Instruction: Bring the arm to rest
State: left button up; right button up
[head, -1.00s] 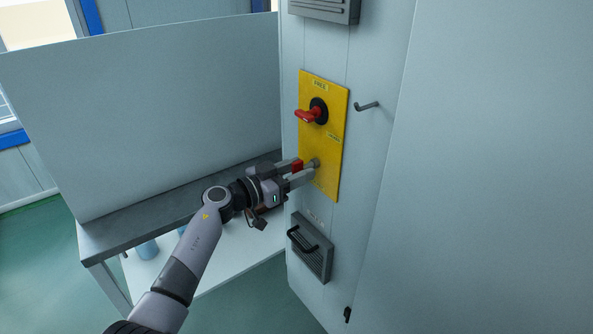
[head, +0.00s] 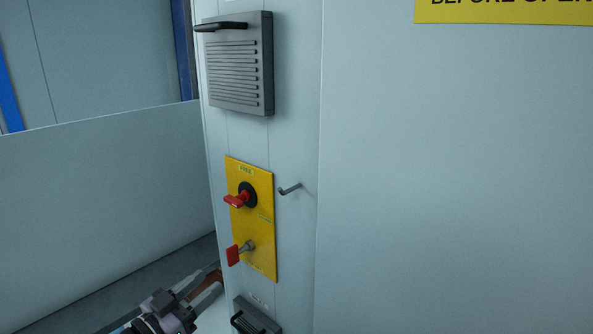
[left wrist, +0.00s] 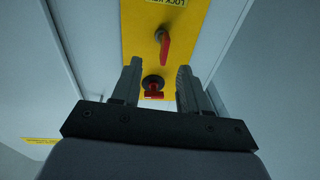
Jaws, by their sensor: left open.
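The yellow panel (head: 262,225) is mounted on the pale cabinet. Its upper red switch handle (head: 236,201) sits on a black round base. Below it, a red key-like piece (head: 233,256) is on a grey metal stud. My left gripper (head: 210,281) is low in the head view, left of and below the red piece, open and apart from the panel. In the left wrist view, the open fingers (left wrist: 159,68) have nothing gripped between them. Beyond them show the panel, the red piece (left wrist: 163,46) and the switch (left wrist: 153,87), upside down. My right gripper is not in view.
A grey vented box (head: 240,65) with a black handle is above the panel, and another (head: 254,316) is below it. A metal hook (head: 290,189) sticks out right of the panel. A pale partition (head: 100,210) stands on the left.

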pick_arm(q)
jog(key=s+f+n+g+y, duration=0.2)
jog(key=s+f+g+y, duration=0.1)
jog(key=s+f, duration=0.7)
jog(key=s+d+f+n+g+y, duration=0.1)
jog(key=s+f+y, duration=0.4)
jog(key=s+f, duration=0.5)
jog(key=s+n+g, duration=0.1)
jog(key=s, duration=0.5)
jog(key=shift+s+f+g, duration=0.3)
jog(key=shift+s+g, duration=0.1)
